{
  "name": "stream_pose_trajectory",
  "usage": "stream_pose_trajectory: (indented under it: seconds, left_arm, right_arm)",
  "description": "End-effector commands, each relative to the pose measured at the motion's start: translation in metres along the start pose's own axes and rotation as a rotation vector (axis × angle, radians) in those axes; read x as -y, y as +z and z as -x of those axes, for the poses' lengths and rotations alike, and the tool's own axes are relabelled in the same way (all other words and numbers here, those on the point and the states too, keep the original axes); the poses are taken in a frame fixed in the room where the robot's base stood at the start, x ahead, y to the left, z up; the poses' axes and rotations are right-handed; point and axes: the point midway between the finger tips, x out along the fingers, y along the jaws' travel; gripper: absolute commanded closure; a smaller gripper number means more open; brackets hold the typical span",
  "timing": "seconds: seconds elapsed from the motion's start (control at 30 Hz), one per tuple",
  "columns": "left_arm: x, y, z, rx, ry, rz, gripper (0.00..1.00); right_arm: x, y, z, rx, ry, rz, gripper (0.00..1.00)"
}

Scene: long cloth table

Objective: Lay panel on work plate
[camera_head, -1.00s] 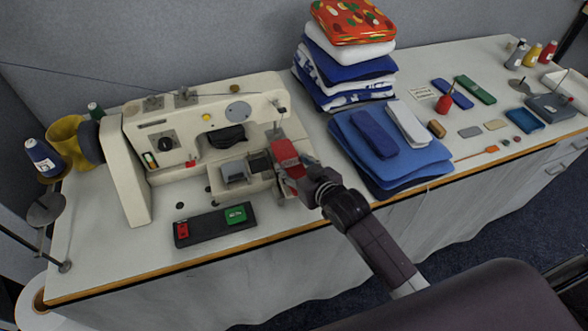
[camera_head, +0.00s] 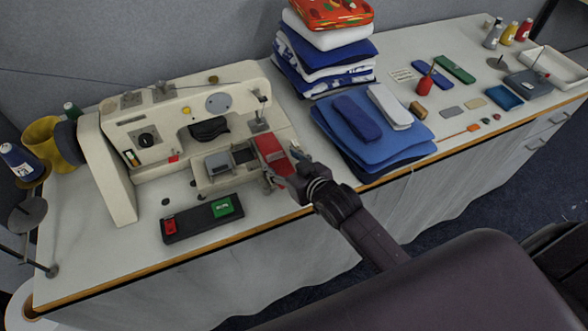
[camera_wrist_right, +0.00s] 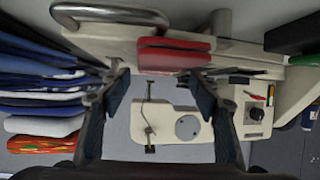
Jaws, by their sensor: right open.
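The red panel (camera_head: 272,151) lies at the right end of the cream sewing machine's work plate (camera_head: 214,182), just in front of the needle area. In the right wrist view the red panel (camera_wrist_right: 174,53) is seen edge-on, ahead of the fingers and resting on the cream bed. My right gripper (camera_head: 284,177) is at the panel's near edge in the head view. In the wrist view its two fingers (camera_wrist_right: 158,76) are spread apart with nothing held between them. Part of the panel's near edge is hidden by the gripper. My left gripper is not in view.
The sewing machine body (camera_head: 175,125) stands behind the plate. A black switch box (camera_head: 197,221) with red and green buttons lies in front. Blue folded cloths (camera_head: 385,145) and a tall fabric stack (camera_head: 325,65) stand to the right. Small tools and spools lie farther right.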

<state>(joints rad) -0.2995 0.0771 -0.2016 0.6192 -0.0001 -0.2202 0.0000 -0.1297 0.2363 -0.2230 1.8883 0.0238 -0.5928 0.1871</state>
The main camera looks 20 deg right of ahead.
Motion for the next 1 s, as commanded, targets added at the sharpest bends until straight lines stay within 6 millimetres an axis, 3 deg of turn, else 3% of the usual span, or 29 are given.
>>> stream_pose_trajectory:
  seconds: [0.3,0.5,1.0]
  left_arm:
    - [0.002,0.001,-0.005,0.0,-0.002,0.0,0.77]
    - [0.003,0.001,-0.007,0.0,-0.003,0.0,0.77]
    - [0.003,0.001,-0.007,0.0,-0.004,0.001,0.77]
  right_arm:
    - [0.0,0.002,0.064,0.002,-0.001,0.001,0.43]
    - [0.0,0.001,0.089,0.001,0.0,0.001,0.43]
    - [0.0,0.0,0.096,0.001,0.0,0.001,0.43]
